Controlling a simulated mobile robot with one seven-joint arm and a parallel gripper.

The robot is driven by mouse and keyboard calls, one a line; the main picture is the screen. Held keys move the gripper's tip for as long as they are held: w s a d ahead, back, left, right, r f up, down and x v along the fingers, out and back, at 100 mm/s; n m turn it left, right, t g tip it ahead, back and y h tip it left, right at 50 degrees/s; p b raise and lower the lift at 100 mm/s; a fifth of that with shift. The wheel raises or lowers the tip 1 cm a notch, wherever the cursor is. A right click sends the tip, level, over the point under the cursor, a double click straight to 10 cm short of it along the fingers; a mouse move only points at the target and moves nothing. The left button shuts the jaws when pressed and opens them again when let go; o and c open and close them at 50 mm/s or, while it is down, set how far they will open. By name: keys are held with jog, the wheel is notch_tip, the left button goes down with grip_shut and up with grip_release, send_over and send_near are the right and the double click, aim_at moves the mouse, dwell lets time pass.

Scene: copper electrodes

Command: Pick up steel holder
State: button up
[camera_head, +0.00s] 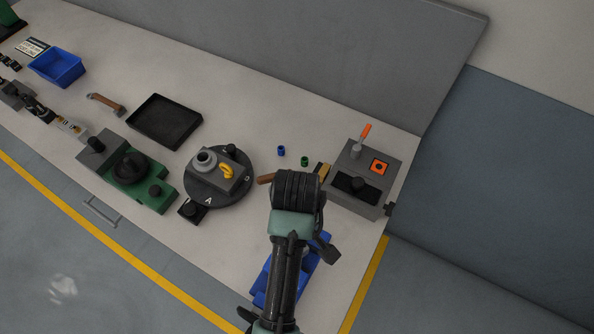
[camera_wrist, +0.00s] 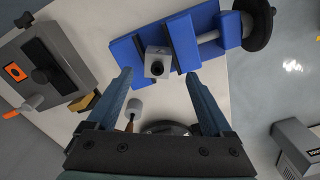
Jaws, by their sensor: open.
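A small light-grey metal block with a dark round hole, which looks like the steel holder (camera_wrist: 156,63), sits at the blue vise (camera_wrist: 128,56) in the wrist view. It appears to be between the vise's jaws; I cannot tell if it is clamped. My gripper (camera_wrist: 158,75) is open and empty, its two fingers on either side of the block in the picture, with the block beyond the tips. In the head view my arm hides the block and covers part of the vise (camera_head: 320,250).
A grey control box (camera_head: 372,165) with an orange-handled lever stands behind right. A round turntable (camera_head: 215,195) carries a grey block with a ring. A black tray (camera_head: 164,121) and green machine (camera_head: 140,175) lie left. A hammer-like tool (camera_head: 265,179) is near my gripper.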

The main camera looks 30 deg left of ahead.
jog(key=shift+w+f+p, duration=0.2)
jog(key=shift+f+p, duration=0.55)
jog(key=shift+f, duration=2.3)
jog(key=shift+c, duration=0.2)
grip_shut()
